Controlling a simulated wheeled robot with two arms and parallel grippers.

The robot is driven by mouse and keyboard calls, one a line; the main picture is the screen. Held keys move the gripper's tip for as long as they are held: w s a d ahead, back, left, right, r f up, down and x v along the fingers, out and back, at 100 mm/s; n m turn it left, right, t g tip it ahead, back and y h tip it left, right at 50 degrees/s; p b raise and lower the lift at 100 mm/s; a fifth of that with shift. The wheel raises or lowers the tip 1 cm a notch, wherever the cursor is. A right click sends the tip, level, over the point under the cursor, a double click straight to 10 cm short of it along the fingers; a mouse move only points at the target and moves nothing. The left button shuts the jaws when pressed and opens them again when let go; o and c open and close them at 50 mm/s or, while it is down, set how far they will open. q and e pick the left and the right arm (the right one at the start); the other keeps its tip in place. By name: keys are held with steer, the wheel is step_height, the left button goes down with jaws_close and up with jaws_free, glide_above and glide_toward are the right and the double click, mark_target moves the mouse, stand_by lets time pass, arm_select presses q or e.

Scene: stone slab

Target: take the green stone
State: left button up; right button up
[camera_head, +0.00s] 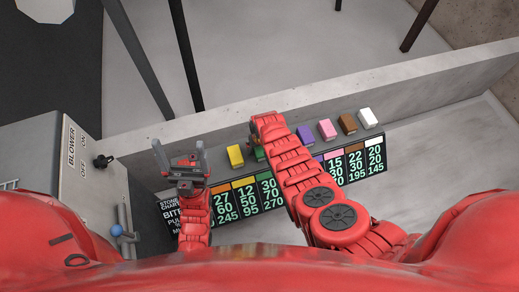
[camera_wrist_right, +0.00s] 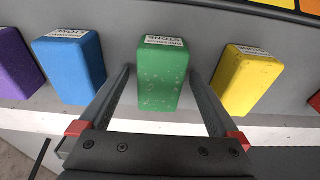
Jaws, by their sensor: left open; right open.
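The green stone (camera_wrist_right: 163,75) stands on the ledge in the right wrist view, a label on its top. In the head view only a sliver of the green stone (camera_head: 259,154) shows beside my right arm. My right gripper (camera_wrist_right: 159,72) is open, its two fingers pointing at the green stone, one towards each side. Whether the fingers reach beside it or stop just short, I cannot tell. The right arm hides this gripper in the head view. My left gripper (camera_head: 178,152) is open and empty, left of the yellow stone.
A yellow stone (camera_wrist_right: 245,80) and a blue stone (camera_wrist_right: 72,68) flank the green one. Purple (camera_head: 306,135), pink (camera_head: 326,129), brown (camera_head: 347,123) and white (camera_head: 367,117) stones continue right. A number chart (camera_head: 240,200) lies before them. A blower panel (camera_head: 75,155) stands left.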

steer(key=shift+f, duration=0.25)
steer(key=shift+c, duration=0.3)
jaws_close()
stand_by(0.5)
steer(key=shift+r, duration=0.1)
